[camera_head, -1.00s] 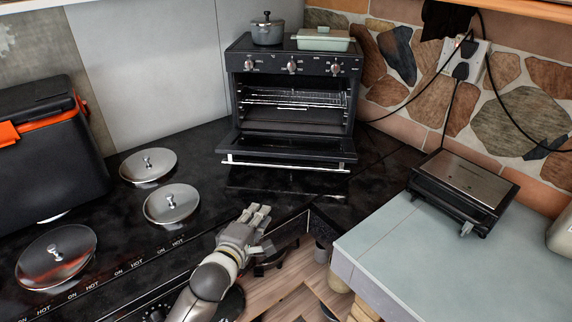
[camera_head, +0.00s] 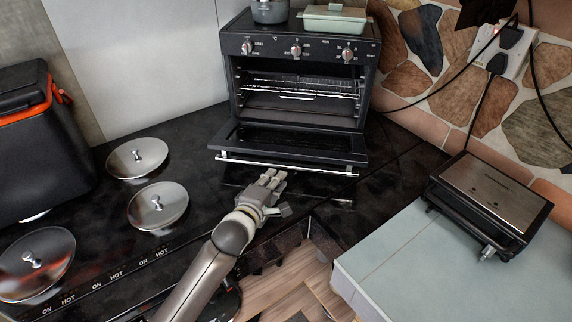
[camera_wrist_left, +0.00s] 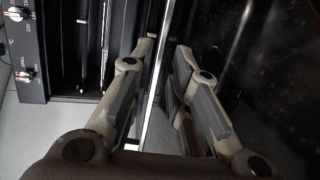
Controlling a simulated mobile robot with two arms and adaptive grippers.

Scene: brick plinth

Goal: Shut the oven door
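The black oven (camera_head: 222,75) stands on the dark counter at the back. Its door (camera_head: 290,143) is hinged down, open, with a silver handle bar (camera_head: 300,168) along its front edge. My left gripper (camera_head: 272,180) is just in front of and below the left half of the handle, with its fingers apart. In the left wrist view, a bright bar, apparently the handle (camera_wrist_left: 160,85), runs between the two fingers (camera_wrist_left: 168,60). Whether they touch it is unclear. The oven's knob panel (camera_wrist_left: 30,50) is at the left there. My right gripper is not in view.
A pot (camera_head: 269,11) and a green dish (camera_head: 335,19) sit on the oven. Several metal lids (camera_head: 157,205) lie on the counter at left, beside a black case (camera_head: 45,150). A press grill (camera_head: 490,200) stands on the lighter worktop (camera_head: 385,255) at right.

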